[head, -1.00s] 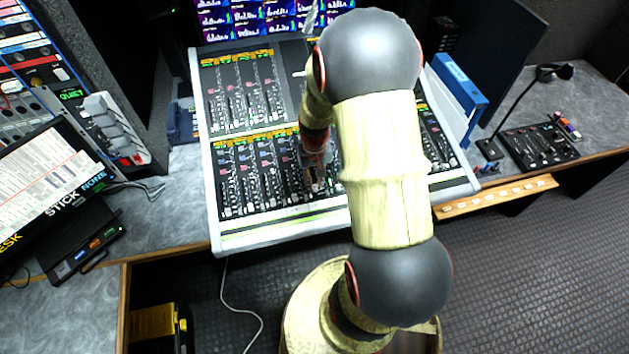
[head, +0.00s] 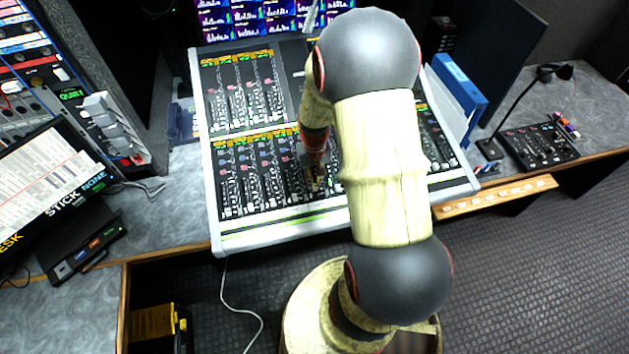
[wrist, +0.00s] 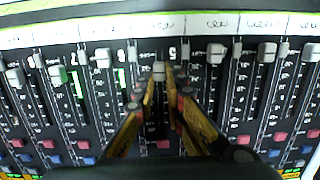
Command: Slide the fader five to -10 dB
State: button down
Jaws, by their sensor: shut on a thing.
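The mixing console (head: 290,226) lies under my arm in the head view. In the wrist view, fader five's pale cap (wrist: 159,70) sits near the strip end of its slot, beside a printed 5 (wrist: 173,52). It is a little farther from the white label strip than the cap on its right (wrist: 216,53). My gripper (wrist: 160,88) is shut on this cap, with one orange finger on each side. The fingers hide part of the slot and scale. In the head view my gripper (head: 315,180) reaches down to the console's lower fader bank; the cap is too small to make out there.
Neighbouring fader caps (wrist: 103,57) (wrist: 266,51) stand close on both sides. Rows of red and blue buttons (wrist: 82,144) lie near the fingers. A blue binder (head: 458,85) and a small control box (head: 538,146) with a gooseneck stand to the right.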

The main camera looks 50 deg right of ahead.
aim_at(312, 171)
jog(key=w+d, duration=0.1)
jog(key=w, duration=0.2)
jog(key=shift+d+r, duration=0.2)
jog(key=shift+d, duration=0.15)
jog(key=c, duration=1.8)
grip_release()
jog(key=shift+s, duration=0.1)
jog(key=shift+c, duration=0.2)
notch_tip(312, 171, up, 12)
